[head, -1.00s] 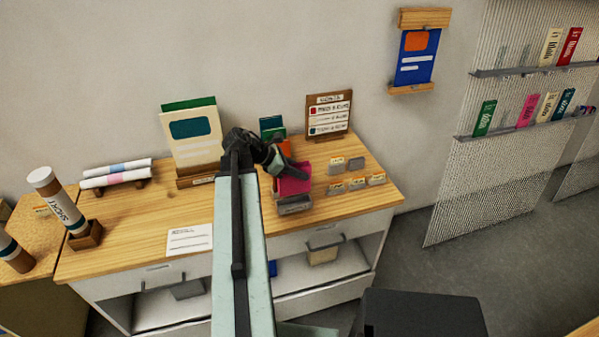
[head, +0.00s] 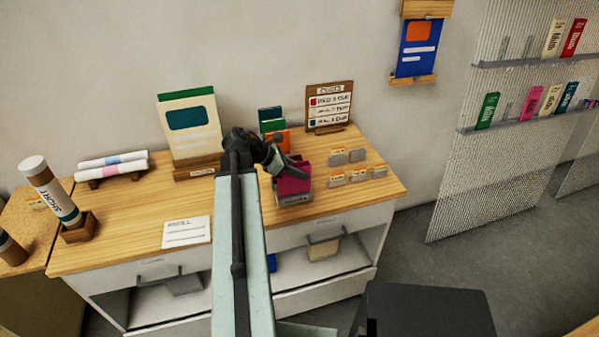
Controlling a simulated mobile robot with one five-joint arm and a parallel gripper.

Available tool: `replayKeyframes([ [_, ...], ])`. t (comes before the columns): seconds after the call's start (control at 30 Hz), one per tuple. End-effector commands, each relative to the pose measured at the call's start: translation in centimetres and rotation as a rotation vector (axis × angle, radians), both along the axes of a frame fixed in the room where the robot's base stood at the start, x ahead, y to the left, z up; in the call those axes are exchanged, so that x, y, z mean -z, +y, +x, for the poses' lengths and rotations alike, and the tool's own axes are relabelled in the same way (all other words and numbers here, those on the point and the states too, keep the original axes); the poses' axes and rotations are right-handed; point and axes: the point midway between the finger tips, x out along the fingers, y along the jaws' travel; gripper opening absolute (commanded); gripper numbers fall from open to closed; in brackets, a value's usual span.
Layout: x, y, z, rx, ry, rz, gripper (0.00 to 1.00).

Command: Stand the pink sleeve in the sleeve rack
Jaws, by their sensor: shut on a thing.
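The pink sleeve (head: 292,185) is upright just below my gripper (head: 287,166) in the head view. My gripper is shut on its upper part. The sleeve rack (head: 296,199) is a small grey holder with a front label, on the wooden table top. The pink sleeve's lower edge is at or just behind the rack's front wall; whether it rests on the bottom is hidden. An orange sleeve (head: 279,139) and green and dark sleeves (head: 270,119) stand behind it, partly hidden by my gripper.
A large cream-and-green folder (head: 190,150) stands left of my arm. Small labelled blocks (head: 347,176) lie right of the rack, and a sign board (head: 328,102) stands behind them. A white card (head: 187,231) lies at the front left. The wooden top (head: 130,215) around it is clear.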

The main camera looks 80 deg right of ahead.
Motion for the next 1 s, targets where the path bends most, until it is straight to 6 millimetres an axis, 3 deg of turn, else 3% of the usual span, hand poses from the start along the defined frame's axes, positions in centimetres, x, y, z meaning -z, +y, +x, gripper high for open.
replayKeyframes([
  [0.47,0.0,0.0,0.2,0.0,0.0,0.0,0.0],
  [1.0,1.9,0.0,0.2,-0.001,0.0,-0.001,0.0],
])
